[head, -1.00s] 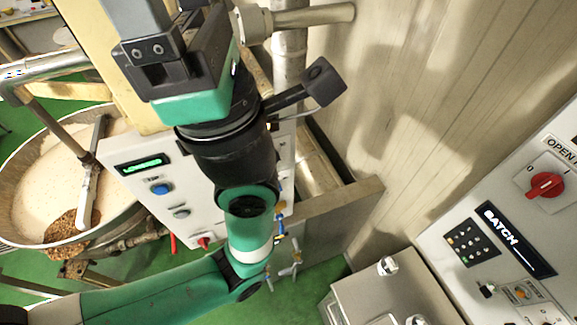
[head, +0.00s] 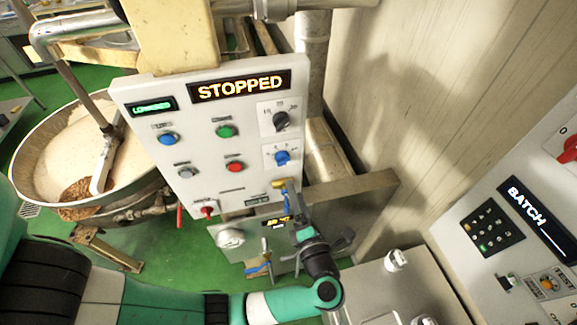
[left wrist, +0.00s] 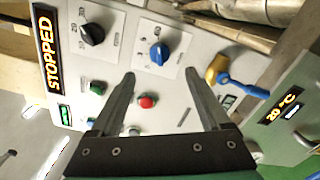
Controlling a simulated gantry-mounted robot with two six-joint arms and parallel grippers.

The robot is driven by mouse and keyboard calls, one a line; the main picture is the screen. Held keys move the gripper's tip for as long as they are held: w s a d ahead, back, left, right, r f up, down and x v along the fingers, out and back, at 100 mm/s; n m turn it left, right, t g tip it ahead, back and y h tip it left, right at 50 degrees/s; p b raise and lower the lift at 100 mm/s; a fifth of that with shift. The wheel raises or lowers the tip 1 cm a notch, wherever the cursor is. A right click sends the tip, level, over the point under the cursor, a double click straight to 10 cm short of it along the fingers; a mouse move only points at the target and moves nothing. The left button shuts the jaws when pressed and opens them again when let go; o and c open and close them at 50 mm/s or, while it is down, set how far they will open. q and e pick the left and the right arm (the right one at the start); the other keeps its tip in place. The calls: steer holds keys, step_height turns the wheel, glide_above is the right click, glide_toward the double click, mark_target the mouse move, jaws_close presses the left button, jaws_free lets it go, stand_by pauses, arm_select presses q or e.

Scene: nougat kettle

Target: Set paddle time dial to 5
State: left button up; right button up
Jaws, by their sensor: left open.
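A white control panel (head: 215,130) carries a black dial (head: 281,121) with numbers around it and a blue dial (head: 282,157) just below. Their labels are too small to tell which is the paddle time dial. In the left wrist view the black dial (left wrist: 92,34) is at upper left and the blue dial (left wrist: 159,53) is nearer the middle. My left gripper (left wrist: 160,76) is open and empty, its fingertips just short of the blue dial in that view. In the head view my left gripper (head: 298,210) is low, near the panel's lower right corner. My right gripper is not in view.
The panel shows a lit STOPPED display (head: 239,86), a green button (head: 225,131) and a red button (head: 235,167). A blue-handled valve (left wrist: 243,86) is right of the dials. A kettle (head: 27,180) stands left, a batch panel (head: 525,215) right.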

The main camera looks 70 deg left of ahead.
mark_target(283, 159)
arm_select(q)
steer(key=w+a+p, duration=0.1)
steer(key=a, duration=0.9)
steer(key=shift+w+a, duration=0.2)
steer(key=shift+w, duration=0.2)
jaws_close()
